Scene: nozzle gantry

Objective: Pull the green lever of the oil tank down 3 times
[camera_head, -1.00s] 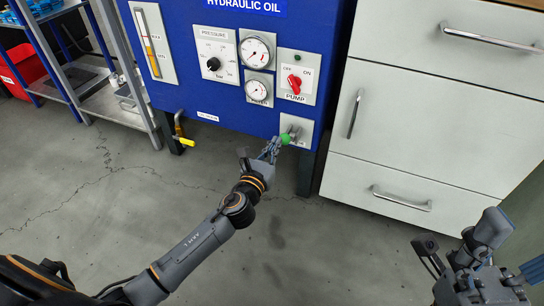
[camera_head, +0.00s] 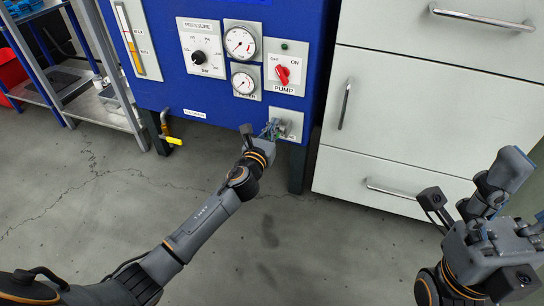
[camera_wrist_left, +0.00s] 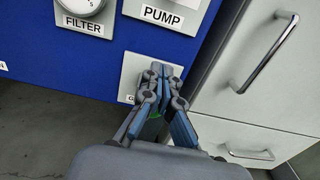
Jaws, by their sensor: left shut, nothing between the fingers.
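The blue oil tank (camera_head: 215,110) stands at the top middle of the head view, with a grey lever plate (camera_head: 295,125) near its lower right corner. My left gripper (camera_head: 273,130) is shut in front of this plate. In the left wrist view its fingers (camera_wrist_left: 161,78) lie close together over the plate (camera_wrist_left: 131,77). A little of the green lever (camera_wrist_left: 153,127) shows between and below the fingers there. The rest is hidden, and I cannot tell whether the fingers touch it. My right gripper (camera_head: 488,205) is raised at the lower right, away from the tank; its finger opening is unclear.
The red pump switch (camera_head: 282,75), gauges (camera_head: 241,42) and a pressure dial (camera_head: 198,58) sit above the lever plate. A yellow-handled tap (camera_head: 170,138) is under the tank. A light drawer cabinet (camera_head: 400,100) stands close on the right, a metal shelf (camera_head: 105,108) on the left.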

